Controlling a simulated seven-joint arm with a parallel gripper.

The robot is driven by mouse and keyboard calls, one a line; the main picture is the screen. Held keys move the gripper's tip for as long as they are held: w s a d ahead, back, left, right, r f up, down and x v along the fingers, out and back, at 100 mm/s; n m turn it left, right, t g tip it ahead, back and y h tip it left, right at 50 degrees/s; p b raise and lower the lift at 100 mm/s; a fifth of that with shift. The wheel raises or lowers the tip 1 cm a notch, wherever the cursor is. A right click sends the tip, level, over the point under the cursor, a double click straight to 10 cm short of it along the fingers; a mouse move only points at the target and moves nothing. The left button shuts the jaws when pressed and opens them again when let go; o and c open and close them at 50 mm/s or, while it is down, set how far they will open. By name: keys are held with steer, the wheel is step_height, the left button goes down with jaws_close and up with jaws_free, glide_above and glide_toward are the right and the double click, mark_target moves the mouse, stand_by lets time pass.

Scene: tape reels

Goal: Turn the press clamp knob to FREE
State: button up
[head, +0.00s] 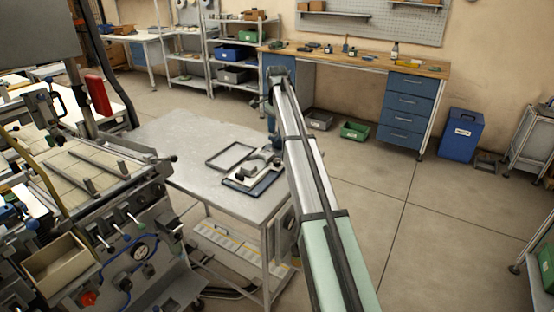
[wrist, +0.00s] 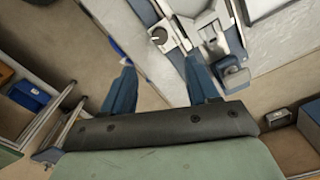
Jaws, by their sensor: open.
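A small round dark knob with a pale pointer mark (wrist: 158,37) shows near the top of the wrist view, on a grey-and-blue fixture (wrist: 172,68). I cannot read any label by it. My gripper is open, with its two blue fingers (wrist: 161,65) spread wide and nothing between them. The knob lies beyond the fingertips, between their lines, and apart from them. In the head view, my gripper (head: 271,128) hangs at the arm's far end, above the back right of the grey table. A pale press-like device on a dark base (head: 256,168) sits on that table; its knob is not clear there.
The grey metal table (head: 185,130) also bears a dark-rimmed flat tray (head: 229,156). A large machine (head: 120,225) stands against its left side. A workbench with blue drawers (head: 402,105) and a blue bin (head: 461,133) stand behind. The floor at right is mostly open.

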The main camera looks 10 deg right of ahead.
mark_target(277, 161)
step_height(277, 161, down, 13)
steer(key=shift+f, duration=0.1)
stand_by(0.4)
steer(key=c, duration=1)
steer(key=shift+c, duration=0.2)
